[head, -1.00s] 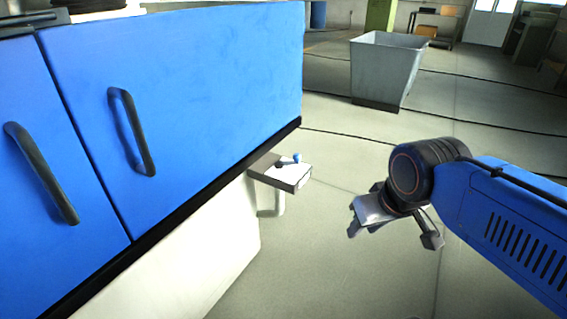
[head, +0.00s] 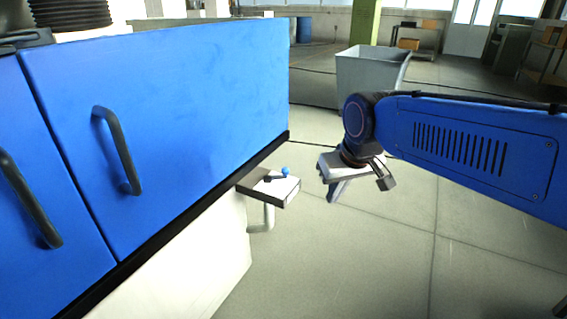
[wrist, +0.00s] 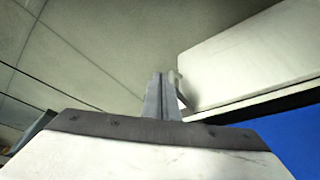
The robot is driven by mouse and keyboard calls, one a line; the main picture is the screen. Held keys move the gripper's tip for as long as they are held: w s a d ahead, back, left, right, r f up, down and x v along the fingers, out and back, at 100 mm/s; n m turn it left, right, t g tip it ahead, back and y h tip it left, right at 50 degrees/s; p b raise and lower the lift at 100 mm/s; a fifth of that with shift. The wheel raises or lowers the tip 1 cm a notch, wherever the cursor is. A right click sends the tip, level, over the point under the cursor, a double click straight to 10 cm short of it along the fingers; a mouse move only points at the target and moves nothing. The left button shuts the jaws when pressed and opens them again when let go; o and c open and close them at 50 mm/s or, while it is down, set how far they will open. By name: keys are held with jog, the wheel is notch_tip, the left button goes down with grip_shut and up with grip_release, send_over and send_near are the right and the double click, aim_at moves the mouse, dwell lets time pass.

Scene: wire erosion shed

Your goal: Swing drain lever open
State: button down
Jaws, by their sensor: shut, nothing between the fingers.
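The drain lever (head: 272,179) is a short dark bar with a blue ball knob (head: 285,171) at its end. It lies on top of a small pale block (head: 270,190) that juts from the side of the blue cabinet. A light pipe (head: 262,219) bends down below the block. My gripper (head: 335,191) is to the right of the block, apart from it and touching nothing. In the wrist view its fingers (wrist: 162,97) are together, with nothing between them. The lever and knob cannot be made out in the wrist view; the fingers cover that area.
The blue cabinet (head: 200,110), with dark handles, fills the left side above a white base (head: 190,275). A grey bin (head: 365,72) stands on the floor behind my gripper. The floor (head: 345,265) in front of the block is clear.

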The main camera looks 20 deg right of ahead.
jog(key=w+a+f, duration=0.1)
jog(key=w+a, duration=0.1)
jog(key=w, duration=3.3)
jog(key=shift+a+f+g, duration=0.15)
jog(key=shift+f+g, duration=0.05)
jog(key=shift+g, duration=0.2)
jog(key=shift+s, duration=0.1)
jog(key=shift+s+f, duration=0.2)
jog(key=shift+f, duration=2.15)
jog(key=shift+s+f, duration=0.15)
jog(key=shift+f, duration=2.2)
